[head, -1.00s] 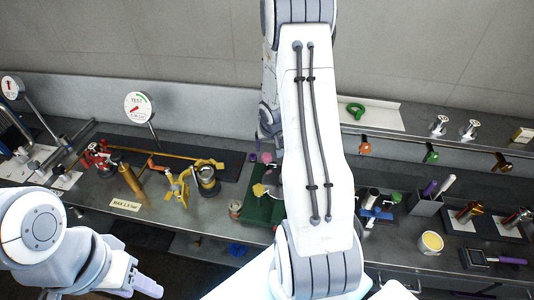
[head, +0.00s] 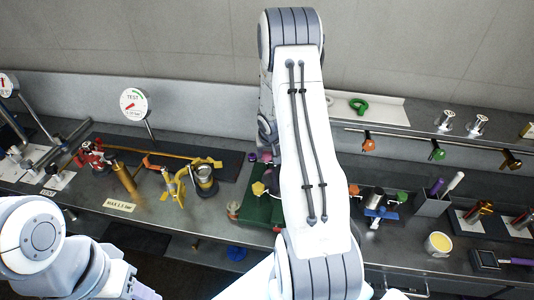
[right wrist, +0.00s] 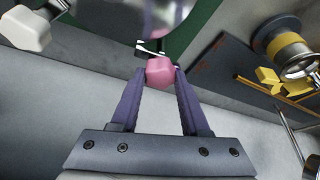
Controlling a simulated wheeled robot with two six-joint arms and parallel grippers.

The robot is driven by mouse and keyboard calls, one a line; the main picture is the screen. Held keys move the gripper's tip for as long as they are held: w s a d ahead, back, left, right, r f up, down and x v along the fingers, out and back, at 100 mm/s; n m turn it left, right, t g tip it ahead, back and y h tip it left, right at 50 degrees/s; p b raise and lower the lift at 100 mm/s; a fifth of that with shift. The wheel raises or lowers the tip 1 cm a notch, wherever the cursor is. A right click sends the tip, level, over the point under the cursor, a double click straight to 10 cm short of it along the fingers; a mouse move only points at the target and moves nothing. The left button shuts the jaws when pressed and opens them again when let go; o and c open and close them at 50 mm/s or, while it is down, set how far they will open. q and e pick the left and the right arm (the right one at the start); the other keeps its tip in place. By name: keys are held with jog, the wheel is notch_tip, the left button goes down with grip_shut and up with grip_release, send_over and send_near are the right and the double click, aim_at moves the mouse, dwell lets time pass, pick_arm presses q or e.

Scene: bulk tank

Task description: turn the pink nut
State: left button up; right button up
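The pink nut (right wrist: 160,72) is between the purple fingertips of my right gripper (right wrist: 160,76) in the right wrist view, beside a round steel part (right wrist: 170,22) on a green base (right wrist: 205,15). The fingertips sit close against the nut's two sides. In the head view, a small pink part (head: 267,157) shows at the back of the green fixture (head: 258,208); my right arm hides most of the fixture and the gripper. My left gripper (head: 145,292) is at the bottom left edge of the head view, mostly cut off.
A yellow part (head: 258,188) is on the fixture, and a white knob (right wrist: 28,30) shows in the wrist view. Left of the fixture stand a brass-and-yellow valve (head: 204,176) and a test gauge (head: 134,104).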

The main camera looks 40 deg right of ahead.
grip_shut()
jog(key=shift+f+b, duration=0.15)
jog(key=shift+b, duration=0.4)
jog(key=m+h+b, duration=0.1)
jog(key=m+b, duration=0.2)
jog(key=b, duration=0.5)
jog(key=m+g+b, duration=0.1)
jog(key=m+b, duration=0.2)
jog(key=b, duration=0.6)
jog(key=shift+w+a+f+g+h+b, duration=0.2)
jog(key=shift+g+h+b, duration=0.1)
jog(key=shift+h, duration=0.1)
jog(key=shift+r+m+g+b, duration=0.3)
jog(key=shift+m+g+b, duration=0.3)
jog(key=shift+m+b, duration=0.6)
jog(key=o, duration=0.9)
grip_release()
jog(key=shift+c, duration=0.2)
jog(key=shift+r, duration=0.15)
